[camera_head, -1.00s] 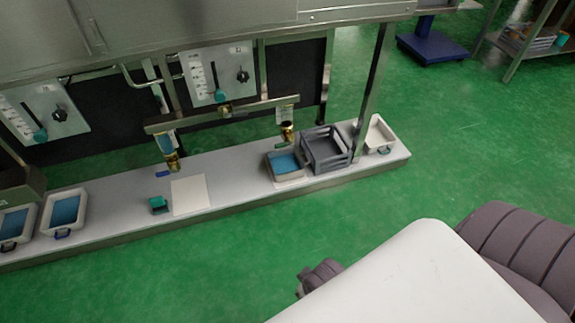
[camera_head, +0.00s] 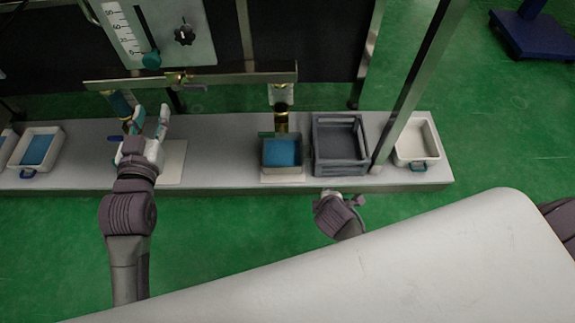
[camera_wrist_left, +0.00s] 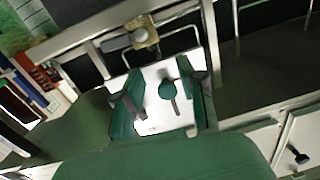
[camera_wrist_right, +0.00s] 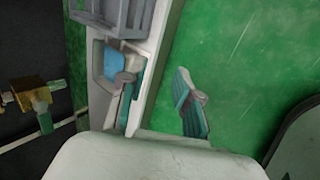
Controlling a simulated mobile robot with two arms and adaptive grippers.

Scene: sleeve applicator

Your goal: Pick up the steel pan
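The steel pan (camera_head: 282,169), with blue contents, sits on the low bench beneath a brass nozzle, just left of a grey crate. It also shows in the right wrist view (camera_wrist_right: 97,58), partly covered by a finger. My right gripper (camera_head: 340,197) is in front of the bench's front edge, right of the pan and apart from it; its fingers are spread and empty in its wrist view (camera_wrist_right: 158,103). My left gripper (camera_head: 151,115) is over the bench well left of the pan. Its fingers are open and empty, also in its wrist view (camera_wrist_left: 163,102).
The grey crate (camera_head: 341,172) stands close on the pan's right, with a steel post (camera_head: 412,85) beside it. A white tray (camera_head: 416,158) is at the right end, another (camera_head: 36,150) at the left. A brass nozzle (camera_head: 281,120) hangs above the pan. A bar (camera_head: 225,75) spans above.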

